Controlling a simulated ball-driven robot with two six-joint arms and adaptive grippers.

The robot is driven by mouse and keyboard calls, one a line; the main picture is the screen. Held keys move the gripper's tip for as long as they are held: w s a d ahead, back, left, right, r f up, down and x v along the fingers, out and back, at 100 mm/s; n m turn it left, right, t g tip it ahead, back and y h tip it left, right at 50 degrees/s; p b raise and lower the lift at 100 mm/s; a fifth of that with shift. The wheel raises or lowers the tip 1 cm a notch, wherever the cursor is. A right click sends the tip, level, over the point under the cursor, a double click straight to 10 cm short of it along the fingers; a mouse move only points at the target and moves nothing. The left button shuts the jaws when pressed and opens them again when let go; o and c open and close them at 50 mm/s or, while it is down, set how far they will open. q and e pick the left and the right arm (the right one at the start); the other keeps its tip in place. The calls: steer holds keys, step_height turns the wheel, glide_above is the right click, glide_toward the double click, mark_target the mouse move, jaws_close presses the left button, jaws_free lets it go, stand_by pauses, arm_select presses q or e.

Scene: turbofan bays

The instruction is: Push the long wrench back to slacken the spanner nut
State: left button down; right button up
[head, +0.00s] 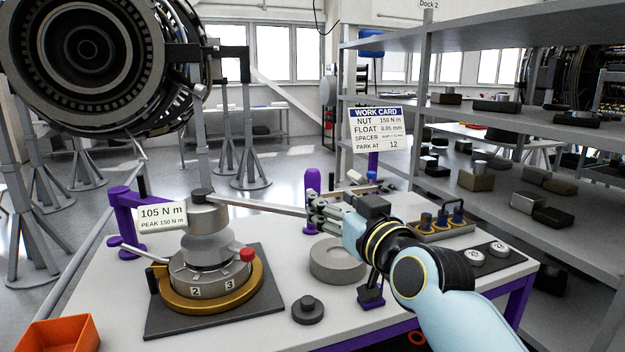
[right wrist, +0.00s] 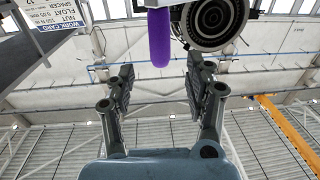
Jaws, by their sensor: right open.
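The long wrench (head: 262,206) is a grey bar. It runs right from a dark-capped grey head (head: 208,212) on top of the round fixture (head: 210,272). The spanner nut cannot be told apart under this head. My right gripper (head: 318,211) is at the bar's far right end, with its fingers overlapping the end in the head view; contact cannot be told. In the right wrist view the gripper (right wrist: 161,88) has its fingers wide apart, with no wrench seen between them. A readout (head: 162,215) shows 105 N m, peak 150 N m. My left gripper is out of view.
A purple rounded post (head: 312,188) stands just behind my right gripper. A grey ring (head: 337,262) and a dark knob-shaped piece (head: 308,310) sit on the bench. An orange bin (head: 58,337) is at front left. Shelves (head: 480,190) stand right.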

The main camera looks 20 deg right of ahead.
mark_target(312, 187)
steer(key=w, duration=0.6)
steer(key=w+a+p, duration=0.1)
steer(key=w, duration=0.2)
steer(key=shift+f, duration=0.1)
jaws_close()
steer(key=shift+f, duration=0.1)
